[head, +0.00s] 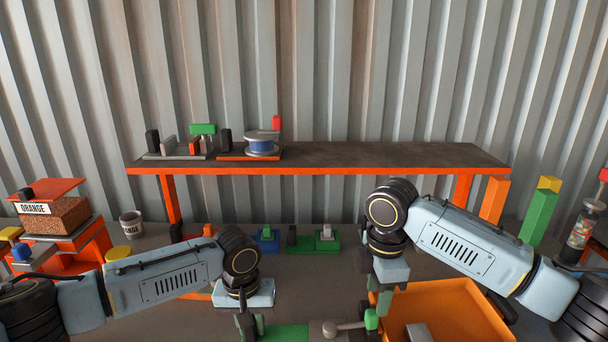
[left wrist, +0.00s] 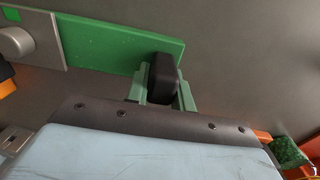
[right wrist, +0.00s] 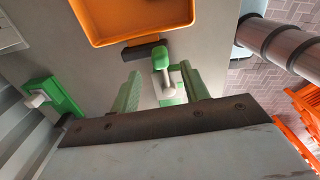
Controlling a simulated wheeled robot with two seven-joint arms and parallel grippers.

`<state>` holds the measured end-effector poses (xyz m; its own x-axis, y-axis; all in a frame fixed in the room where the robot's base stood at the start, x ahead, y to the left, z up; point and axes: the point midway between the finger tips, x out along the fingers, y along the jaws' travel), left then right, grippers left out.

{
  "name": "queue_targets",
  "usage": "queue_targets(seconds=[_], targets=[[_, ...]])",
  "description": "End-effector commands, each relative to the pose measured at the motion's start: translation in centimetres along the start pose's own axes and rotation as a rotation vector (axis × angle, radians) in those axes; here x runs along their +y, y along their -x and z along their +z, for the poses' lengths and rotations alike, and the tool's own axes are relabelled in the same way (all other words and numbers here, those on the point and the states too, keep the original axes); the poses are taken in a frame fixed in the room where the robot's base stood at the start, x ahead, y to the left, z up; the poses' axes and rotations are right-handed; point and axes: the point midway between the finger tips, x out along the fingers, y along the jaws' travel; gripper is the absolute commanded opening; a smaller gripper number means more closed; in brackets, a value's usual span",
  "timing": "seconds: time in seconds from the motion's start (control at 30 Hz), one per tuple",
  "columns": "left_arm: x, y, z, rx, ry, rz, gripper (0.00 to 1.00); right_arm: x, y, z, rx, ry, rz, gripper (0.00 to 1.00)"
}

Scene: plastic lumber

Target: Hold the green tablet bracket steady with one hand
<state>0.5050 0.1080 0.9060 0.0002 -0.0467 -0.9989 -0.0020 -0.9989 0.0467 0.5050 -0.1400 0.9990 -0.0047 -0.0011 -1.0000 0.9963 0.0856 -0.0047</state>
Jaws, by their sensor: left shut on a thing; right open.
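The green tablet bracket (head: 287,333) lies on the bench at the bottom of the head view; its flat green plate (left wrist: 110,38) fills the upper left of the left wrist view. A black upright block stands at the plate's edge (left wrist: 163,76). My left gripper (head: 250,326) is shut on that black block, one finger on each side. A grey block with a round knob (left wrist: 22,42) adjoins the plate. My right gripper (head: 382,300) is open; its fingers (right wrist: 163,92) stand either side of a grey lever with a green knob (right wrist: 160,56). Contact there cannot be told.
An orange tray (head: 440,298) lies close to the right gripper. A low shelf (head: 370,157) with an orange edge holds several parts at the back. Small green and blue fixtures (head: 326,238) sit beneath it. A cup (head: 131,224) and an orange-labelled box (head: 66,217) stand left.

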Motion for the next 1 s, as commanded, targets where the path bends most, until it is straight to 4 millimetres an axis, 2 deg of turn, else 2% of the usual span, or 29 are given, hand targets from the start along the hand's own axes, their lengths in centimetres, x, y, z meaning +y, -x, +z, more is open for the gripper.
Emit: queue_targets(seconds=[0.2,0.43,0.6,0.9,1.0], targets=[[-0.1,-0.1,0.0,-0.001,0.0,-0.002,0.0,0.0,-3.4,0.0,0.0,-0.002,-0.003,0.45],[-0.1,-0.1,0.0,-0.001,0.0,-0.002,0.0,0.0,-5.9,0.0,0.001,-0.002,-0.001,0.45],[-0.1,-0.1,0.0,-0.001,0.0,-0.002,0.0,0.0,-6.8,0.0,0.001,-0.001,0.0,0.45],[-0.1,-0.1,0.0,-0.001,0.0,-0.002,0.0,0.0,-6.9,0.0,0.001,-0.001,0.001,0.45],[-0.1,-0.1,0.0,-0.001,0.0,-0.002,0.0,0.0,-6.9,0.0,0.001,-0.001,0.001,0.34]])
